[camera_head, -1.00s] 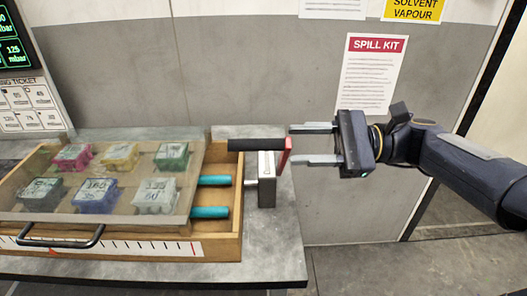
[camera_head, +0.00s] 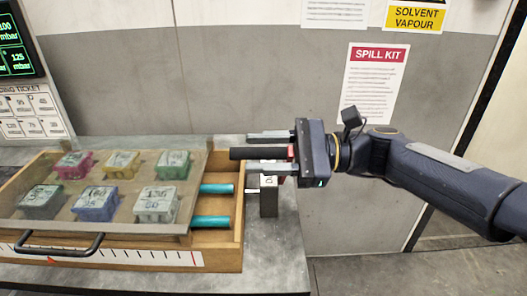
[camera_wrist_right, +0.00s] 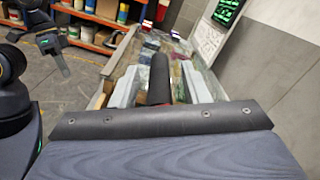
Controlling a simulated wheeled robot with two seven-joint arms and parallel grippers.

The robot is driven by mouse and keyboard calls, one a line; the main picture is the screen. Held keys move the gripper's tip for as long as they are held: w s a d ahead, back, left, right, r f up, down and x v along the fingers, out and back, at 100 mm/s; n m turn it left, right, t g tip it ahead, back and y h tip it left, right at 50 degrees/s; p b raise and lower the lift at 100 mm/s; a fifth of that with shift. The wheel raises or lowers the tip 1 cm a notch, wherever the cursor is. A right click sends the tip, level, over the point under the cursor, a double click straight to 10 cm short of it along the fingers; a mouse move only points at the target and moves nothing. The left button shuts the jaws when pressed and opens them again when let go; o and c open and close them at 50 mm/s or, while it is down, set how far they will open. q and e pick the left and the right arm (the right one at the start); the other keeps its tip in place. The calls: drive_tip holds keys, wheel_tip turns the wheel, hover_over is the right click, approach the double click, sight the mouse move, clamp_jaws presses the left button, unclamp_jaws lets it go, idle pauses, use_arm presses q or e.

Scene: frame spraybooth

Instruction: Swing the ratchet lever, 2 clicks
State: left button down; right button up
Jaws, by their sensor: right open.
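The ratchet lever has a black round handle (camera_head: 256,153) and a red arm, mostly hidden behind my right gripper in the head view. It is mounted on a grey metal block (camera_head: 269,199) at the right end of a wooden box. My right gripper (camera_head: 251,152) is open, one finger on the far side and one on the near side of the handle. The right wrist view shows the handle (camera_wrist_right: 159,78) between the two fingers, with gaps beside it. A dark gripper, seemingly my left one (camera_wrist_right: 56,52), shows at the left of that view; its jaw opening is unclear.
The wooden box (camera_head: 219,254) has a tilted clear cover with several coloured blocks beneath, a dark front handle (camera_head: 60,250) and teal cylinders (camera_head: 211,221) at its right. The grey bench (camera_head: 275,266) ends just right of the block. A wall stands behind.

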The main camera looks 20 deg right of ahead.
drive_tip(key=shift+c, duration=0.2)
clamp_jaws()
drive_tip(key=shift+w+d+r+p, duration=0.1)
drive_tip(key=shift+w+r+p, duration=0.15)
drive_tip(key=shift+p, duration=0.3)
drive_tip(key=w+d+r+m+p, duration=0.3)
drive_tip(key=w+m+p, duration=0.4)
drive_tip(key=w+p, duration=0.4)
drive_tip(key=p, duration=0.6)
drive_tip(key=shift+r, duration=0.2)
drive_tip(key=shift+d+m, duration=0.15)
drive_tip(key=shift+m, duration=0.15)
drive_tip(key=shift+o, duration=0.2)
unclamp_jaws()
drive_tip(key=shift+w, duration=0.15)
